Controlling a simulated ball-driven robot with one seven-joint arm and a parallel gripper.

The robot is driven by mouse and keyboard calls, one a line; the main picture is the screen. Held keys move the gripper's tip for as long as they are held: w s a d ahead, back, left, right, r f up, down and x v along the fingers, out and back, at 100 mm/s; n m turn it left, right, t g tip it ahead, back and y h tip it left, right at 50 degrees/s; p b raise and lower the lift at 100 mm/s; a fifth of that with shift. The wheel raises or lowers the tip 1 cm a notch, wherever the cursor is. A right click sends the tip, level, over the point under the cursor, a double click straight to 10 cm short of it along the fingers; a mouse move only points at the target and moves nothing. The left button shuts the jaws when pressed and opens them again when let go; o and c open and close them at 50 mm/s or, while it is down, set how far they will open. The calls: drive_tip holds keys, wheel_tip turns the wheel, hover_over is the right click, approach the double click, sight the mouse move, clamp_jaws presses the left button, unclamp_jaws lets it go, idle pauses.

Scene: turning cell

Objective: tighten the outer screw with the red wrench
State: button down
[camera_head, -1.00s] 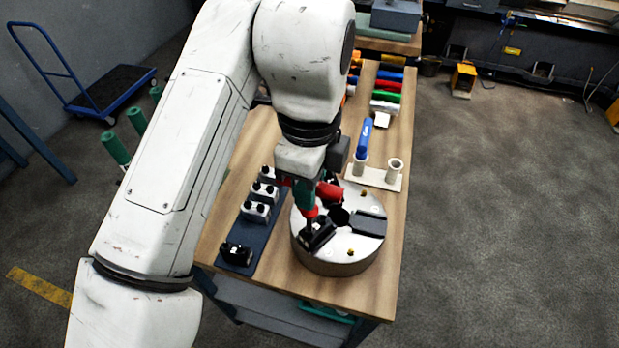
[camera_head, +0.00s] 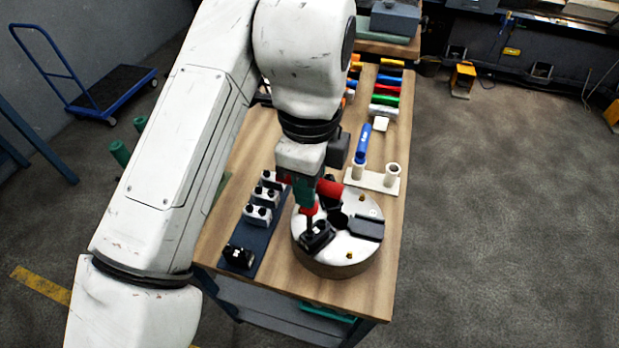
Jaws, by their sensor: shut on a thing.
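My gripper (camera_head: 305,196) is above the left side of the round metal chuck (camera_head: 340,262). It is shut on the red wrench (camera_head: 329,189), whose red grip shows to the right of the fingers. The dark lower end of the wrench points down at the near-left black jaw block (camera_head: 317,238). I cannot tell whether it sits in a screw there; that spot is partly hidden. Another black jaw block (camera_head: 366,228) is on the chuck's right side. A small brass-coloured spot (camera_head: 349,255) shows near the chuck's front edge.
A blue wrench (camera_head: 363,142) stands in a pale two-post holder (camera_head: 380,180); its right post is empty. A dark strip (camera_head: 256,237) with several jaw blocks lies left of the chuck. Coloured rolls (camera_head: 386,90) lie farther back on the wooden bench (camera_head: 300,281).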

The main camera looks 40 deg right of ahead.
drive_tip(key=shift+r+p, duration=1)
drive_tip(key=shift+r, duration=0.3)
